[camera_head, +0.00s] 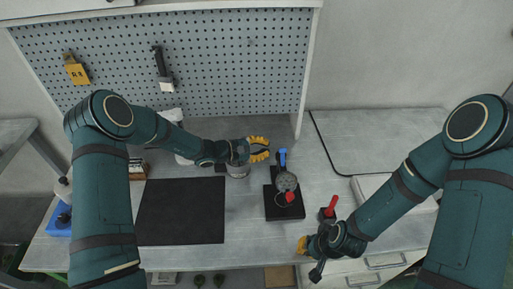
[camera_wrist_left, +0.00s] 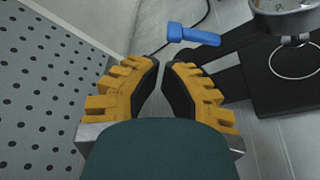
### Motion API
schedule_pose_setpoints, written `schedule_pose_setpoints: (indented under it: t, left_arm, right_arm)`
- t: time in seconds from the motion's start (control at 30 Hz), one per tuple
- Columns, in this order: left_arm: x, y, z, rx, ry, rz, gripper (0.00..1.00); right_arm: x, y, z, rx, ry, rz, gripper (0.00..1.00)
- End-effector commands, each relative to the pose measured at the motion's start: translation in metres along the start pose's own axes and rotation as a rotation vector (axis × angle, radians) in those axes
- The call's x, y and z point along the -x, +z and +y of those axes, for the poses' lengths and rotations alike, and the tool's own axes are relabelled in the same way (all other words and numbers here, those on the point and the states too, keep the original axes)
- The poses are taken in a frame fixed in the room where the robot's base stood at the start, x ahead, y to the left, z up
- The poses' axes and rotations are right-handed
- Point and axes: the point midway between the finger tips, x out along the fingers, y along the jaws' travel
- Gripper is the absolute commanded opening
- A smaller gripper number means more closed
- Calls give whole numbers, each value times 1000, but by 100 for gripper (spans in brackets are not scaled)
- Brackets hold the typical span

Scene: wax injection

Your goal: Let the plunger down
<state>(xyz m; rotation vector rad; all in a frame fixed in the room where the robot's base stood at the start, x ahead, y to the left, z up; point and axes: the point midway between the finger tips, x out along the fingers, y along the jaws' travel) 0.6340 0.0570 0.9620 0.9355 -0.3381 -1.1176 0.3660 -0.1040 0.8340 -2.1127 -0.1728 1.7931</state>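The wax injector stands on a black base plate (camera_head: 285,213), with a round grey pot (camera_head: 286,181), a blue handle (camera_head: 283,157) at its back and a red knob (camera_head: 289,197) at its front. I cannot make out the plunger as a separate part. My left gripper (camera_head: 263,149) is open and empty, just left of the blue handle. In the left wrist view its yellow fingers (camera_wrist_left: 166,65) have a gap between them, and the blue handle (camera_wrist_left: 193,35) lies beyond the tips, apart from them. My right gripper (camera_head: 301,245) is low at the table's front edge; its fingers are mostly hidden.
A red-topped tool (camera_head: 330,208) stands beside my right gripper. A pegboard (camera_head: 220,60) closes off the back. A black cable (camera_head: 322,143) runs right of the injector.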

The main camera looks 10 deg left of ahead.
Motion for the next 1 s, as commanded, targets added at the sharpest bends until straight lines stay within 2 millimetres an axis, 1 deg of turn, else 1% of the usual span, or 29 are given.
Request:
schedule_pose_setpoints:
  t: [0.03,0.1,0.2,0.33,0.5,0.83,1.0]
  left_arm:
    - [-11,1,0,0,-1,-3,0]
    - [-22,0,0,0,0,-2,0]
    - [-35,0,0,-1,0,-1,0]
    - [-46,0,0,-1,0,-1,0]
    - [-51,0,0,0,0,0,0]
    - [-51,-1,0,-3,2,0,0]
    - [-54,-5,3,-32,11,0,0]
  right_arm:
    - [0,0,0,0,0,0,0]
    - [0,0,0,0,0,0,0]
    - [1,0,0,0,0,0,0]
    - [1,0,0,0,0,0,0]
    - [1,0,0,0,0,0,0]
    - [0,0,0,0,0,0,0]
    - [-8,3,3,2,-1,-5,0]
